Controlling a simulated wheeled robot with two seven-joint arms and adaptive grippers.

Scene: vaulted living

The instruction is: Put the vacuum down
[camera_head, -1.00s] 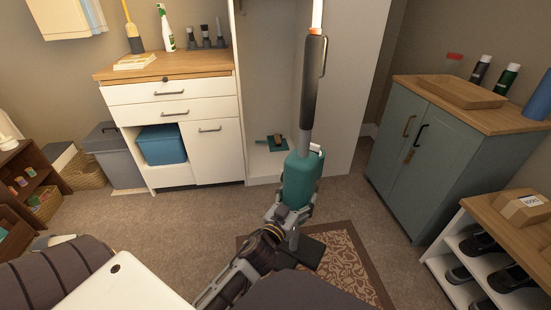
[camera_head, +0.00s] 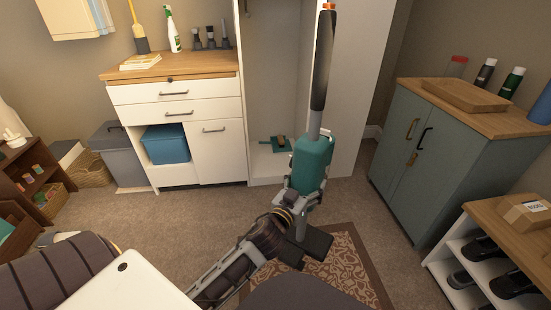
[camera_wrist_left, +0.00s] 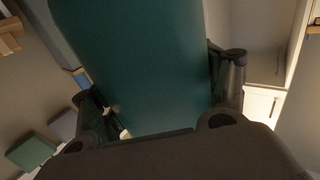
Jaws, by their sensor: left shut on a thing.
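The vacuum is an upright stick with a teal body (camera_head: 311,166), a dark handle grip (camera_head: 323,62) with an orange tip, and a dark floor head (camera_head: 304,248). It stands nearly upright in the head view, its floor head over the patterned rug; I cannot tell whether it touches. My left gripper (camera_head: 302,195) is shut on the lower part of the teal body. In the left wrist view the teal body (camera_wrist_left: 140,65) fills the middle between the two fingers. My right gripper is not in view.
A tall open white cabinet (camera_head: 268,90) stands behind the vacuum, with a teal dustpan on its floor. The brown rug (camera_head: 345,270) lies below. A blue-grey cabinet (camera_head: 440,165) and a shoe rack (camera_head: 475,235) stand right. Carpet is clear left of the rug.

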